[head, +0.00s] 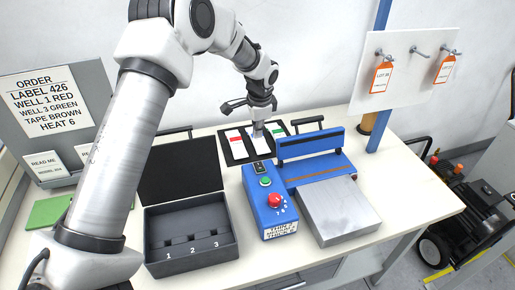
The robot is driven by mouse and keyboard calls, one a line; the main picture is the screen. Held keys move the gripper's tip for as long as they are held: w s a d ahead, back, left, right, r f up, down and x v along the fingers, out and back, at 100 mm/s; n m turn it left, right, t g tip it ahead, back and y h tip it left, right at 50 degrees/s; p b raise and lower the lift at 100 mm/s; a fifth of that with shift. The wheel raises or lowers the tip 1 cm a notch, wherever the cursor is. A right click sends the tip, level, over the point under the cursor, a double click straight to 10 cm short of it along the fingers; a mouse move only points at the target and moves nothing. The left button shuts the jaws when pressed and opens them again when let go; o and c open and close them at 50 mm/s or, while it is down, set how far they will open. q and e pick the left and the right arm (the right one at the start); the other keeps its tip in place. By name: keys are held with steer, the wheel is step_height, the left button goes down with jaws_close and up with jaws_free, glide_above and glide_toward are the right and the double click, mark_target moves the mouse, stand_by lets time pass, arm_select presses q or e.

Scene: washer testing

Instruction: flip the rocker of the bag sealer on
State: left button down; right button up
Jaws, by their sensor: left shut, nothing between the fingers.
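The bag sealer (296,179) is blue, with a control box (256,208) on its left side and a silver plate (340,213) in front. The small black rocker (259,168) is at the far end of the box top, above a green button (265,181) and a red knob (275,199). I cannot tell which way the rocker is tilted. My left gripper (258,134) is shut and empty, pointing down just behind the rocker, over the label cards. It looks apart from the rocker. My right gripper is not in view.
An open black case (190,252) with slots numbered 1 to 3 stands left of the sealer. A black tray (236,157) with cards lies behind the box. An order board (92,75) stands far left. A blue post (379,100) and tag panel (405,70) rise at back right.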

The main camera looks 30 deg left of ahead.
arm_select(q)
step_height(320, 180, up, 3)
steer(key=shift+w+a+r, duration=0.1)
steer(key=shift+w+a, duration=0.05)
stand_by(0.4)
